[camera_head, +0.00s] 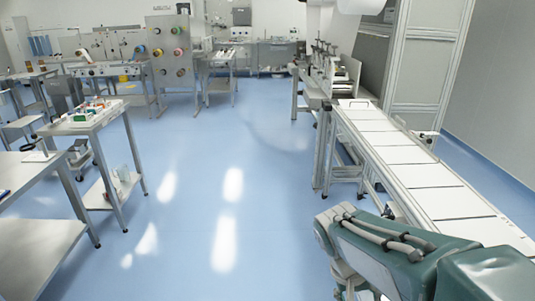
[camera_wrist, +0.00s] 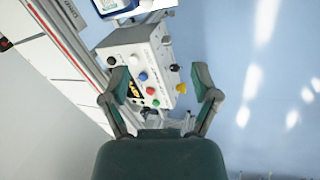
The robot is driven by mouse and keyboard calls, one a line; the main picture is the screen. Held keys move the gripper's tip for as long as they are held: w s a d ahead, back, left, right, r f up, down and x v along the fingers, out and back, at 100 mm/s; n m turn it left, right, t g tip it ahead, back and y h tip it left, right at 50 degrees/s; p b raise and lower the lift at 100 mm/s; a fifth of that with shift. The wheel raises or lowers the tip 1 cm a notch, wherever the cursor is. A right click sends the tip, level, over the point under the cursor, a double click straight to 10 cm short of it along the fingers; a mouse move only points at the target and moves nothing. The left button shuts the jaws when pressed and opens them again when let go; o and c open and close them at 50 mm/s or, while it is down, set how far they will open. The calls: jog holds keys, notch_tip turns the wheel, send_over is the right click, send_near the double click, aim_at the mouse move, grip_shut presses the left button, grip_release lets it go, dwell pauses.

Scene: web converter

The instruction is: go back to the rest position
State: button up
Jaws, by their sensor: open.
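My gripper (camera_wrist: 160,77) shows in the wrist view with its two green fingers spread wide apart and nothing held between them. Beyond the fingers is a grey control box (camera_wrist: 122,42) with coloured knobs and buttons. Its face partly fills the gap between the fingers, but I cannot tell how far away it is. In the head view my green arm is at the lower right, beside the conveyor; the gripper fingers cannot be made out there.
A long conveyor with white panels (camera_head: 436,203) runs along the right, close to my arm. A small steel table (camera_head: 97,124) with small items stands at the left. Winding machines (camera_head: 175,52) stand at the back. The blue floor (camera_head: 225,170) between is clear.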

jog(key=s+a+r+n+t+y, duration=0.2)
jog(key=s+r+t+y, duration=0.1)
jog(key=s+r+t, duration=0.3)
jog(key=shift+s+r+y, duration=0.4)
jog(key=shift+s+r, duration=0.1)
jog(key=shift+s, duration=0.15)
